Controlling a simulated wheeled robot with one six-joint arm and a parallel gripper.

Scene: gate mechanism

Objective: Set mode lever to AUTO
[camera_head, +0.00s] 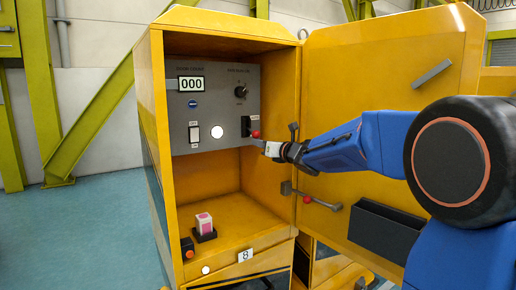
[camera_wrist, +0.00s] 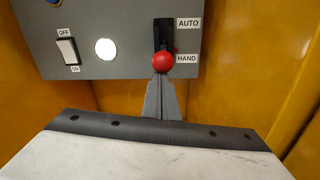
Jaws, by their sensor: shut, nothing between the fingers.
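The mode lever is a black slotted lever with a red ball knob (camera_wrist: 163,62). In the wrist view the knob is at the lower end of the slot, beside the HAND label (camera_wrist: 187,58). The AUTO label (camera_wrist: 188,22) is above it. In the head view the red knob (camera_head: 255,134) is at the right edge of the grey panel. My gripper (camera_wrist: 160,84) has its fingers together, with tips right below the knob. It is empty; I cannot tell whether the tips touch the knob. The head view shows my gripper (camera_head: 264,143) inside the cabinet opening.
The grey panel (camera_head: 180,138) also has a 000 display, a rotary knob (camera_head: 241,91), a white round light (camera_head: 217,132) and an OFF/ON switch (camera_wrist: 67,50). The yellow door (camera_head: 375,70) stands open at right. A pink-and-white block (camera_head: 204,222) sits on the cabinet floor.

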